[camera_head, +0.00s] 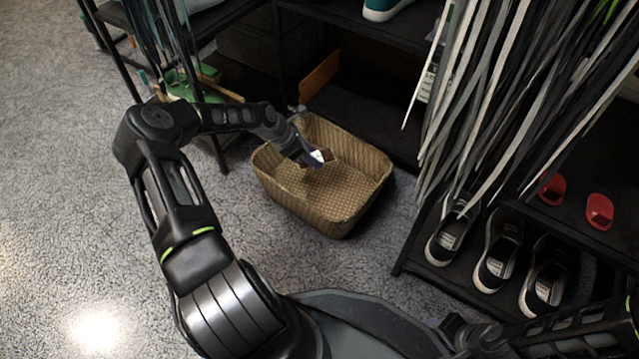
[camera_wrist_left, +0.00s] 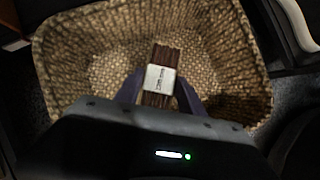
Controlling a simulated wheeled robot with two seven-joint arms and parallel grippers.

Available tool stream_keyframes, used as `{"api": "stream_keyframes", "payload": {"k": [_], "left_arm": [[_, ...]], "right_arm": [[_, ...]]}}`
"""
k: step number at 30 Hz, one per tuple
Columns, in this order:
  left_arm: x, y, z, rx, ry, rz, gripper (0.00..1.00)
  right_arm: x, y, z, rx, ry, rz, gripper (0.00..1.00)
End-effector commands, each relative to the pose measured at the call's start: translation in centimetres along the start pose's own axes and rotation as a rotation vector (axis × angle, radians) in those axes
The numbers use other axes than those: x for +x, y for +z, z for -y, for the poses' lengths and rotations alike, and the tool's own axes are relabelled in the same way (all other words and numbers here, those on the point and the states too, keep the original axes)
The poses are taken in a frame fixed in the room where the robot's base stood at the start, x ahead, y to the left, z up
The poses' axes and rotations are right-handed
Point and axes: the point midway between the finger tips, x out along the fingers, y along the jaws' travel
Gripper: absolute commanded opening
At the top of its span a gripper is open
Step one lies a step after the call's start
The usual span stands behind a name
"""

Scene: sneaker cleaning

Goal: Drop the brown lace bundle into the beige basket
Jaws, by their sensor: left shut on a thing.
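The beige basket (camera_head: 345,205) is a woven, open-topped box on the grey floor, in the middle of the head view. In the left wrist view the basket (camera_wrist_left: 70,60) fills most of the picture. My left gripper (camera_head: 318,158) reaches over the basket from the left. It is shut on the brown lace bundle (camera_wrist_left: 165,57), which has a white label band. The bundle also shows as a small brown and white piece at the fingertips in the head view (camera_head: 327,155). It is over the basket's inside; its exact height is hard to tell.
A dark shelf (camera_head: 360,115) stands right behind the basket. Long grey and white laces (camera_head: 490,90) hang at the right, above several dark sneakers (camera_head: 497,250) on a low rack. Red pieces (camera_head: 599,211) lie on a shelf there. The floor left of the basket is clear.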

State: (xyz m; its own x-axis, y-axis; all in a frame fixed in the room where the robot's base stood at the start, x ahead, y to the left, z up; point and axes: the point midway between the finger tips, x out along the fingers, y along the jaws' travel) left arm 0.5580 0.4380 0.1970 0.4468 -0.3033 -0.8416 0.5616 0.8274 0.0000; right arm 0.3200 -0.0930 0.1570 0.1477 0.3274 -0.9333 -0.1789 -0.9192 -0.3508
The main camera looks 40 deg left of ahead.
Motion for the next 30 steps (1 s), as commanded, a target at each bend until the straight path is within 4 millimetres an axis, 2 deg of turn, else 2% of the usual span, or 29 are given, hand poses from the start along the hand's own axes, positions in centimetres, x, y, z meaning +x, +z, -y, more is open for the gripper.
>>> {"api": "stream_keyframes", "payload": {"k": [5,6,15,24,30], "left_arm": [[-0.1,0.1,0.0,0.0,0.0,0.0,0.08],[-0.1,0.1,0.0,0.0,0.001,0.0,0.48],[-0.1,0.1,0.0,0.0,0.001,0.0,0.72],[-0.3,0.1,0.0,0.0,0.001,0.0,0.72],[-2.6,0.3,-0.1,0.001,0.002,-0.001,0.72]], "right_arm": [[-0.1,0.0,0.0,0.0,0.0,0.0,0.36],[-0.1,0.0,0.0,0.0,0.0,0.0,0.36],[-0.1,0.0,0.0,0.0,0.0,0.0,0.36],[-0.2,0.0,0.1,0.0,0.001,0.0,0.36],[-1.4,0.1,0.5,-0.001,0.002,0.001,0.36]]}}
